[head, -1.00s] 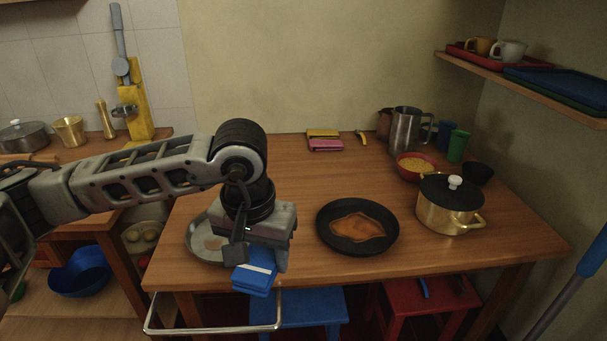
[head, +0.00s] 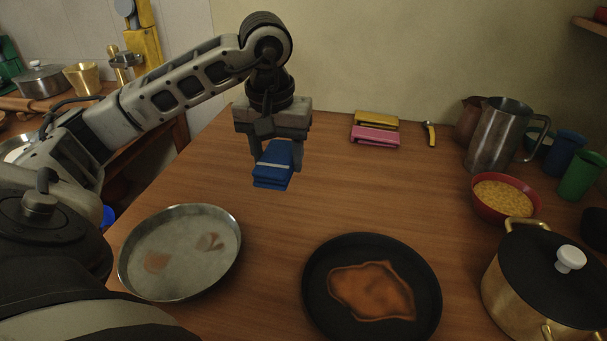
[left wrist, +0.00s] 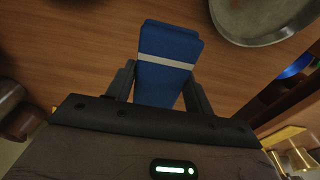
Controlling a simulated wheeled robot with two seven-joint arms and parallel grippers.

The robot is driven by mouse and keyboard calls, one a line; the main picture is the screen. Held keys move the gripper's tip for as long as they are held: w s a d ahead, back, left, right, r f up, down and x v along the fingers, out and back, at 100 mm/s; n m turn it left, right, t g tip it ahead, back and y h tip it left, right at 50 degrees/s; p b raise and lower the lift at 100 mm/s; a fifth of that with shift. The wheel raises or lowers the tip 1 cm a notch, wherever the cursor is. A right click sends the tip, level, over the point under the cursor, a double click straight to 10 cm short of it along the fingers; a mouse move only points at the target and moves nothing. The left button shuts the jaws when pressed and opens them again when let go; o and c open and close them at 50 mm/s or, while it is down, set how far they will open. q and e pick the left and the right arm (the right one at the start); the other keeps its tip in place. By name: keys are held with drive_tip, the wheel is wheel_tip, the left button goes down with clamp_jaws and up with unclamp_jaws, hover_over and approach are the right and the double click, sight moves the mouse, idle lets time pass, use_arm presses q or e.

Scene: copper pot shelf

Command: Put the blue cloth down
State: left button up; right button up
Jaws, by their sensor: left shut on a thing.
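The blue cloth (head: 273,166) is folded, with a pale stripe across it. My left gripper (head: 274,148) is shut on it and holds it over the back left part of the wooden table (head: 330,190). The cloth appears to hang above the tabletop; the exact gap is hard to tell. In the left wrist view the blue cloth (left wrist: 168,60) sits between the two fingers of my left gripper (left wrist: 158,85), with wood beyond it. My right gripper is not in view.
A metal pan with stains (head: 180,252) and a black pan with brown residue (head: 371,288) stand in front. Folded yellow and pink cloths (head: 375,135) lie at the back. A pot (head: 545,280), red bowl (head: 503,198) and steel jug (head: 497,135) stand right. The table's middle is clear.

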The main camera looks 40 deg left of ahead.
use_arm(q)
hover_over(300, 188)
drive_tip(key=f, duration=0.7)
drive_tip(key=shift+s+d+f, duration=0.1)
drive_tip(key=shift+s, duration=0.25)
drive_tip(key=shift+w+f, duration=0.2)
drive_tip(key=shift+f, duration=0.15)
drive_tip(key=shift+f+b, duration=0.35)
drive_tip(key=shift+f, duration=1)
drive_tip(key=shift+f, duration=0.1)
drive_tip(key=o, duration=0.5)
drive_tip(key=shift+f, duration=0.15)
drive_tip(key=shift+c, duration=0.2)
drive_tip(key=o, duration=0.4)
drive_tip(key=shift+s+d+r+p, duration=0.1)
drive_tip(key=shift+s+r+p, duration=0.05)
drive_tip(key=shift+r, duration=1.15)
drive_tip(key=shift+s+r+p, duration=0.15)
drive_tip(key=shift+r, duration=1.2)
drive_tip(key=shift+s+d+r+p, duration=0.1)
drive_tip(key=shift+s+r+p, duration=0.05)
drive_tip(key=shift+r, duration=1.15)
